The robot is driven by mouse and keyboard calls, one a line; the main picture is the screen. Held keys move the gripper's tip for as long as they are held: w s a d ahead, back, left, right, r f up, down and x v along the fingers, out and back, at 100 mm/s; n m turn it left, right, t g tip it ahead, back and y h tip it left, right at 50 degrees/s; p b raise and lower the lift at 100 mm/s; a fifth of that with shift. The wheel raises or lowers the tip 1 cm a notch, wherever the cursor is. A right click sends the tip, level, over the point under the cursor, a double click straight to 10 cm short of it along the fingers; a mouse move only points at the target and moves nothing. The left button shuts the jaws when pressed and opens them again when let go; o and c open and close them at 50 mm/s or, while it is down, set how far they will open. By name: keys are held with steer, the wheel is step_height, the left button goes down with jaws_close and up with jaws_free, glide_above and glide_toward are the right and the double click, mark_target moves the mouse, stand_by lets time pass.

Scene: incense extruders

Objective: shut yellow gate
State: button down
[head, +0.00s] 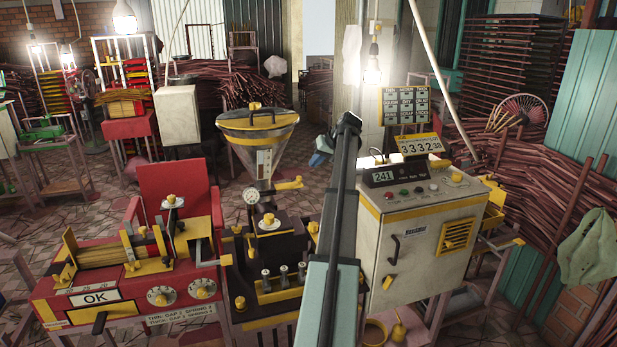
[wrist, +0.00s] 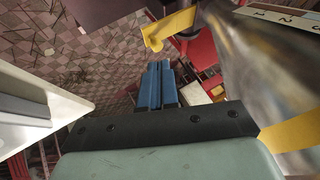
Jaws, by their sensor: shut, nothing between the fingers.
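The yellow gate (head: 289,186) is a flat yellow tab sticking out to the right below the cone of the metal hopper (head: 272,138). In the wrist view a yellow tab with a rounded end, which looks like the same gate (wrist: 168,30), lies beyond my fingertips, up and slightly right. My gripper (head: 319,158) has blue fingers and is to the right of the hopper, above and right of the gate. In the wrist view my gripper (wrist: 157,85) is shut and empty, with its fingers side by side. I see no contact with the gate.
The hopper's curved wall (wrist: 243,75) is close on the right in the wrist view. A pale control cabinet (head: 415,240) stands right of my arm. The red machine (head: 120,290) with an OK panel is at left. Open tiled floor lies behind.

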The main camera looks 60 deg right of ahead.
mark_target(287, 185)
steer(key=w+d+f+m, duration=0.1)
steer(key=w+d+f, duration=0.2)
steer(key=f, duration=0.5)
steer(key=shift+w+f, duration=0.15)
steer(key=shift+w, duration=0.65)
steer(key=shift+w+a, duration=2.05)
steer(key=shift+w, duration=0.05)
steer(key=shift+a, duration=0.1)
steer(key=v, duration=1)
steer(key=shift+d, duration=0.2)
steer(key=shift+r+g, duration=0.3)
